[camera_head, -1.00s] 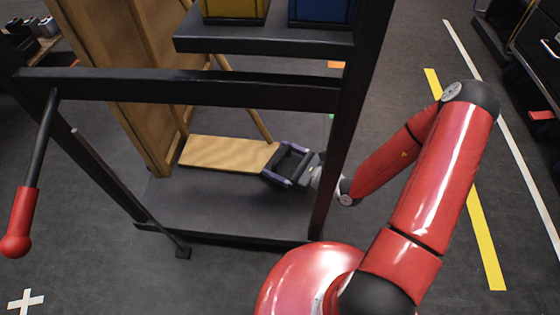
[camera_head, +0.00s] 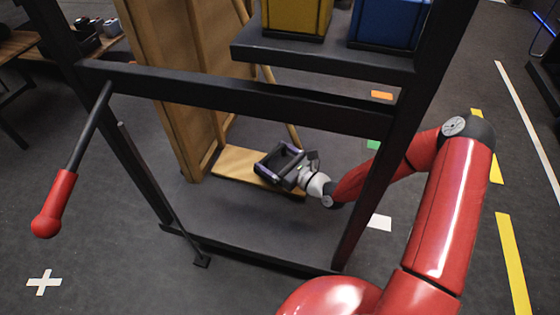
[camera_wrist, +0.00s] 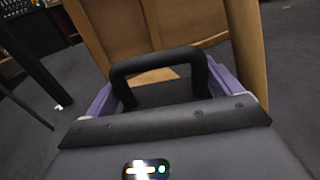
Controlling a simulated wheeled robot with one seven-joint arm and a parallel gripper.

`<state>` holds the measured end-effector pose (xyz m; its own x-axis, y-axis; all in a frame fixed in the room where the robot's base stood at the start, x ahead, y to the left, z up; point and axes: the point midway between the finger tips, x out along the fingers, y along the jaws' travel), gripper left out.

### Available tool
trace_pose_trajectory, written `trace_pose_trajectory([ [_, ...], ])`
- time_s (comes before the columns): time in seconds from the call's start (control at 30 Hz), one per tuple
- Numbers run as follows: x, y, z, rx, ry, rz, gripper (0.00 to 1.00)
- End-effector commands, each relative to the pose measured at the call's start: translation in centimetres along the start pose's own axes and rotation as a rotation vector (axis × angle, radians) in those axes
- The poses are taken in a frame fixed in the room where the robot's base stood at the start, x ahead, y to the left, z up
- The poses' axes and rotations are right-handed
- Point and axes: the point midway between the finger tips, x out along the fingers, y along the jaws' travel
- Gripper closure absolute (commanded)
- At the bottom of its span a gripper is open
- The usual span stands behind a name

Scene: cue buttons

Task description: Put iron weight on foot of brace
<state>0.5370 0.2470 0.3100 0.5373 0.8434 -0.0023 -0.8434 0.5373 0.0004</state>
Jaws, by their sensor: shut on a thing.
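The brace is a tall wooden panel (camera_head: 165,85) with a slanting strut; it also shows in the wrist view (camera_wrist: 190,25). Its foot (camera_head: 236,163) is a flat pale board on the floor behind the black frame. My gripper (camera_head: 281,162) is over the right part of this board and hides some of it. Purple fingers flank a black handle-shaped loop, which I take to be part of the iron weight (camera_wrist: 158,62). My gripper is shut on it. The weight's body cannot be told apart, nor whether it touches the board.
A black frame with a crossbar (camera_head: 240,100) stands between my body and the brace. Its right post (camera_head: 385,160) is close to my arm. A shelf (camera_head: 320,58) above holds a yellow bin (camera_head: 297,15) and a blue bin (camera_head: 385,22). A red-handled lever (camera_head: 55,205) sticks out at left.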

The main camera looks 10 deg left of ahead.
Motion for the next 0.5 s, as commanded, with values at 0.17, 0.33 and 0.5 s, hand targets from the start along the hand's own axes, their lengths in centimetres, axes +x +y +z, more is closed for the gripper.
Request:
trace_pose_trajectory([
  [0.17,1.5,0.1,0.1,-0.003,-0.013,0.001,0.81],
  [0.33,1.3,0.0,-2.3,-0.001,-0.012,0.000,0.81],
  [0.5,1.4,0.0,-3.0,-0.004,-0.013,0.001,0.81],
])
